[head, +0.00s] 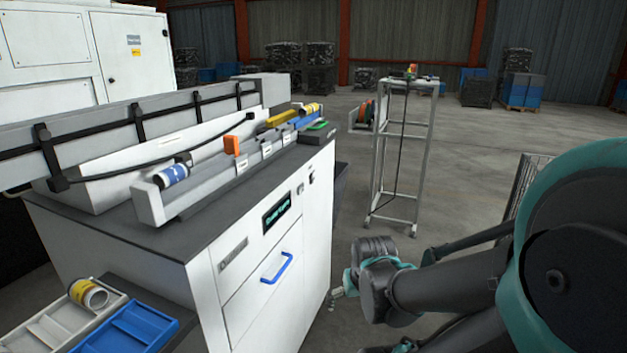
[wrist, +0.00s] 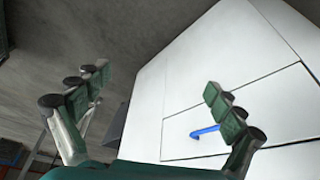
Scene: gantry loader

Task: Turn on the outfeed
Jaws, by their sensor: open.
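The white machine cabinet (head: 240,285) has a dark display with green text (head: 277,210) on its front. Small dark switch-like fittings (head: 300,188) sit right of the display, too small to read their state. No part clearly marked as the outfeed shows. A blue drawer handle (head: 276,268) is below the display; it also shows in the wrist view (wrist: 205,131). My gripper (wrist: 155,108) is open and empty, its green-padded fingers wide apart, with the white cabinet front beyond the right finger. In the head view my wrist is low, right of the cabinet, and hides most of the gripper.
On the cabinet top is a grey channel (head: 205,183) with a blue-and-white can (head: 173,175), an orange block (head: 232,146) and coloured pieces. Trays (head: 130,325) are at front left. A wheeled stand (head: 376,175) is behind. Open floor lies right of the cabinet.

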